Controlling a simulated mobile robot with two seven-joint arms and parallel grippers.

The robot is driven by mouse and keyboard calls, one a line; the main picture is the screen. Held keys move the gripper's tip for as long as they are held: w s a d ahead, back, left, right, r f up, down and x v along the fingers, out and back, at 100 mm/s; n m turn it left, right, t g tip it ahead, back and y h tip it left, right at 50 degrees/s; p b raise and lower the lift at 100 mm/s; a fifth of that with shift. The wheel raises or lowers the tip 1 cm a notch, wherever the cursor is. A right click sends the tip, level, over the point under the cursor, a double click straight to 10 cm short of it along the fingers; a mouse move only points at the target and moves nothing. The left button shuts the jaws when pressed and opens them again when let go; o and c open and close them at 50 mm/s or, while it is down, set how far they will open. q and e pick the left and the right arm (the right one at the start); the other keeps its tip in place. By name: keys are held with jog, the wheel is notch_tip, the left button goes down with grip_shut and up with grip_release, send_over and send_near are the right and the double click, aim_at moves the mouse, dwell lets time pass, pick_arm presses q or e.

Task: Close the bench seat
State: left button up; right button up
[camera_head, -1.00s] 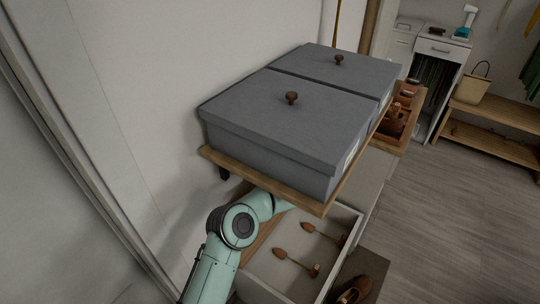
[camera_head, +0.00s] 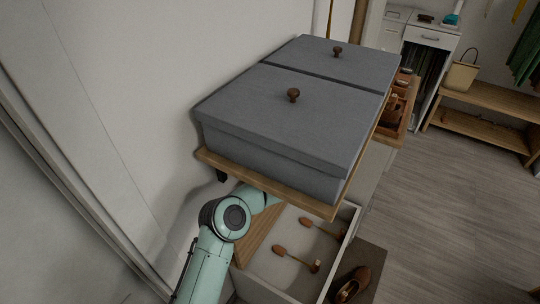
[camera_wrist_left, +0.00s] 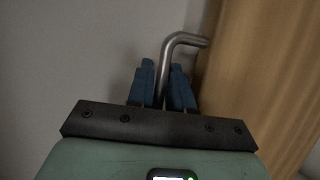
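The bench seat (camera_head: 262,236) shows as a wooden panel, raised and tilted at the left side of an open pale bench box (camera_head: 350,222). Its upper part is hidden behind my left arm and the shelf. In the left wrist view the wood (camera_wrist_left: 265,80) fills the right side. A bent metal handle (camera_wrist_left: 182,39) reaches out from near it. My left gripper (camera_wrist_left: 162,82) has its blue fingers close together on both sides of the handle's bar and seems shut on it. In the head view my left fingers are hidden under the shelf. My right gripper is not in view.
A wooden shelf (camera_head: 262,184) with two grey lidded boxes (camera_head: 290,105) overhangs the bench. Brushes (camera_head: 298,258) lie inside the bench box. A brown shoe (camera_head: 353,284) is on a mat at its right. The wall is close on the left; open floor (camera_head: 450,190) lies right.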

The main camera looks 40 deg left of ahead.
pick_arm(q)
grip_shut()
jog(key=w+d+f+b, duration=0.1)
jog(key=d+b, duration=0.3)
jog(key=d, duration=0.6)
jog(key=w+d+f+y+b, duration=0.1)
jog(key=d+f+b, duration=0.3)
jog(key=d, duration=0.7)
jog(key=shift+w+d, duration=0.25)
jog(key=shift+d, duration=0.05)
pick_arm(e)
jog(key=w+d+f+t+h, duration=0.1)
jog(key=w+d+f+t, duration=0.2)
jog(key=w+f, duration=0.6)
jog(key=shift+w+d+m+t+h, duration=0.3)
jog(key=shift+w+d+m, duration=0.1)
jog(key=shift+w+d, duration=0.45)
pick_arm(q)
grip_release()
jog(key=shift+d, duration=0.1)
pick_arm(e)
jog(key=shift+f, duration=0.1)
pick_arm(q)
jog(key=shift+f, duration=0.1)
